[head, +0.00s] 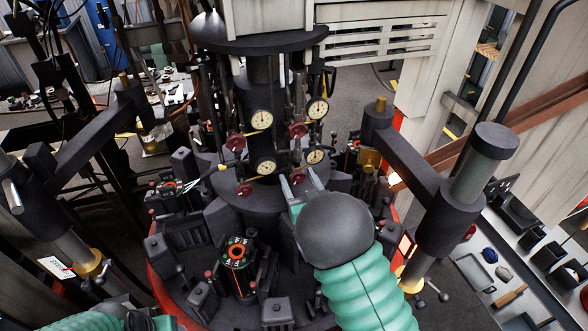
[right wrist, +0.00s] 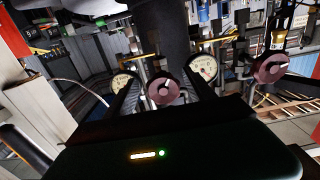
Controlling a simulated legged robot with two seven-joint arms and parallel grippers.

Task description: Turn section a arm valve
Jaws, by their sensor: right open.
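Dark red round valve handles sit among gauges on the central column. In the head view, one handle (head: 235,142) is at the left, one (head: 298,131) is at the upper right and one (head: 243,189) is lower left. I cannot read which is the section a arm valve. My right gripper (head: 301,179) is open, its grey fingers pointing up at the column's lower right. In the right wrist view, a red handle (right wrist: 164,89) appears ahead between the fingers, with no clear contact. Another handle (right wrist: 270,68) is to the right. My left gripper's fingers are not visible.
White-faced gauges (head: 261,119) stand close to the handles. Dark mould arms reach out left (head: 85,140) and right (head: 410,165). A round control with orange markings (head: 237,252) is below on the base. A tool bench (head: 470,272) is at the lower right.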

